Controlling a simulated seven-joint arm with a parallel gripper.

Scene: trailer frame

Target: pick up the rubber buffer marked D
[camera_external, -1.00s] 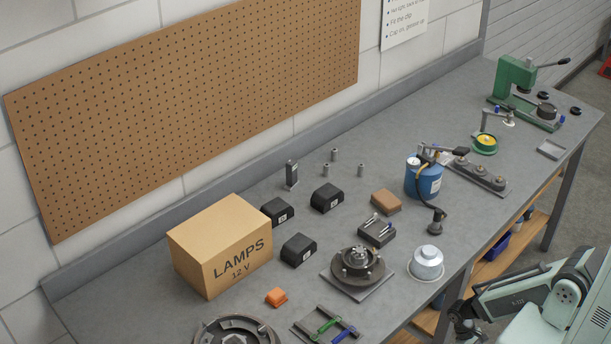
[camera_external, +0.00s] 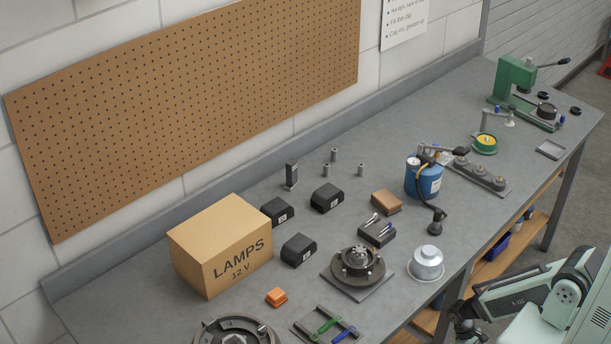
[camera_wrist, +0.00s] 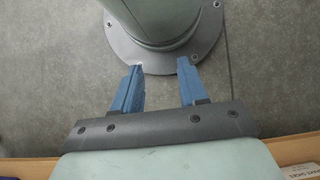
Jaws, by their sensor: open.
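Three black rubber buffers with small white labels stand on the grey bench: one (camera_external: 272,207) just behind the box's right corner, one (camera_external: 325,194) farther right, and one (camera_external: 297,246) nearer the front. The letters are too small to read, so I cannot tell which is D. My gripper (camera_wrist: 160,64) is open and empty in the wrist view, its two blue fingers apart over grey floor and the round flange of my base. In the external view my arm is at the lower right, off the bench's front edge and well away from the buffers; the fingers cannot be made out there.
A cardboard LAMPS box (camera_external: 220,245) stands left of the buffers. An orange block (camera_external: 277,297), a hub on a plate (camera_external: 357,268), a dark block with pins (camera_external: 377,234), a brown block (camera_external: 386,201) and a blue canister (camera_external: 424,180) are around them. Small metal posts (camera_external: 334,156) stand behind.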

